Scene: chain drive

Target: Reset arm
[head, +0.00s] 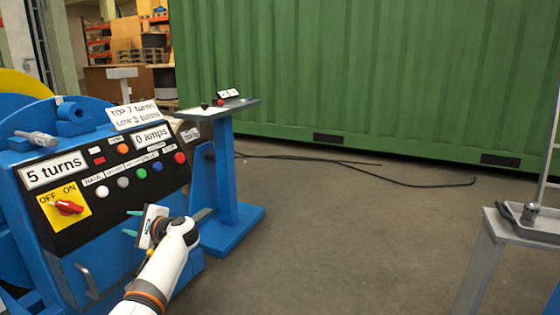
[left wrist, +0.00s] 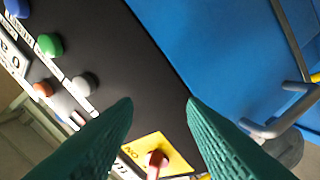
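My left gripper (head: 132,222) is in front of the lower part of the black control panel (head: 112,168) on the blue machine. Its two teal fingers are apart with nothing between them. They also show apart in the left wrist view (left wrist: 158,108), with the panel behind them. A red rotary switch (head: 68,207) on a yellow OFF/ON plate (head: 77,221) is left of the gripper in the head view. The red switch shows low between the fingers in the left wrist view (left wrist: 155,159); I cannot tell the distance. My right gripper is not in view.
Coloured buttons, including a blue one (head: 157,166), line the panel above the gripper. A grey handle (head: 87,281) is below. A blue pedestal (head: 227,175) stands just right. A grey table with a tray (head: 530,226) is far right. Open floor (head: 340,240) lies between.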

